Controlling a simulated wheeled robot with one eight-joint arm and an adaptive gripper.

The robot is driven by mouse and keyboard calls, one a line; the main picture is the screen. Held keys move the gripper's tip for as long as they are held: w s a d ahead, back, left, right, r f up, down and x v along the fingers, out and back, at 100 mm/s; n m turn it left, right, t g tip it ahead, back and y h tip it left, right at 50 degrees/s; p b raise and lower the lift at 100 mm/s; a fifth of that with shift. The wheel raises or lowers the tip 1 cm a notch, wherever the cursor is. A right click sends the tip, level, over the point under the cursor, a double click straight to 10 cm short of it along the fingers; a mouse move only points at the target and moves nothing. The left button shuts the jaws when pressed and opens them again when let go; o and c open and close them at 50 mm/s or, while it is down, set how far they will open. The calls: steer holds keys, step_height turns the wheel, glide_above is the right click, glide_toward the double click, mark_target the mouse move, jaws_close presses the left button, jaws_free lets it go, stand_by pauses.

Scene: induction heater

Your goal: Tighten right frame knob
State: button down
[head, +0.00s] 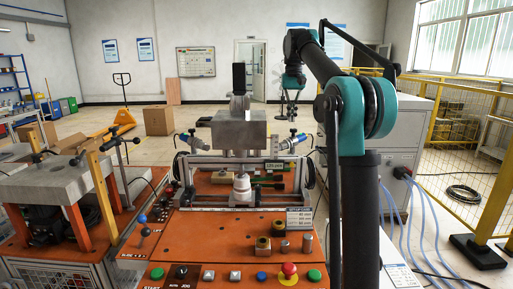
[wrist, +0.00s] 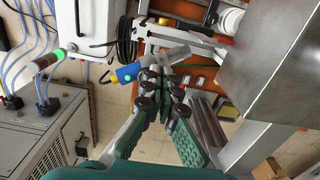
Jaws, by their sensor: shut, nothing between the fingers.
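My gripper (head: 291,116) hangs from the arm above the right side of the heater frame in the head view. In the wrist view its green fingers (wrist: 164,68) are together, with nothing held between them. A blue and silver cylinder (wrist: 127,73) lies just beyond the fingertips; whether they touch it cannot be told. It also shows in the head view as a silver-blue fitting (head: 288,142) on the frame's right side. A dark round part (head: 309,173) at the frame's right edge may be the right frame knob, but I cannot tell for sure.
The grey metal block (head: 239,130) stands over the frame's middle, and its side (wrist: 262,65) fills the right of the wrist view. A grey cabinet (head: 397,140) stands to the right. The orange panel (head: 230,240) carries buttons and loose metal parts.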

steer(key=shift+r, duration=0.75)
steer(key=shift+d, duration=0.1)
step_height(320, 180, down, 6)
steer(key=d, duration=0.1)
steer(key=shift+d, duration=0.35)
steer(key=shift+w, duration=0.3)
stand_by(0.6)
steer(key=shift+a, duration=0.4)
steer(key=shift+s, duration=0.35)
step_height(320, 180, up, 6)
stand_by(0.7)
